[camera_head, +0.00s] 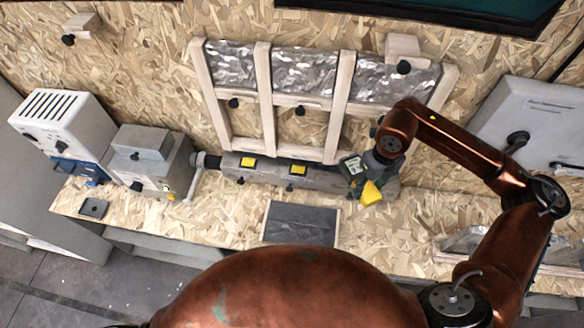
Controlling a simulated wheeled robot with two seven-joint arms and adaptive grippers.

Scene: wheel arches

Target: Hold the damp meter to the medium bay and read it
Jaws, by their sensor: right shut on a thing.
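A wooden frame (262,90) on the chipboard wall has three bays of different widths, with crinkled silver foil across their upper parts. The middle bay (303,122) looks medium in width, between a narrower left bay (239,121) and a wider right bay. My right gripper (368,170) is low in front of the right bay, shut on the damp meter (352,166), a small dark device with a pale display. The meter is right of the middle bay; I cannot tell whether it touches anything. The display is too small to read. My left gripper is not in view.
A grey beam (320,178) with yellow labels runs below the frame. A dark panel (300,223) lies on the chipboard bench (231,221). A white vented box (55,122) and a grey box (150,160) stand left; a grey cabinet (525,115) is right.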

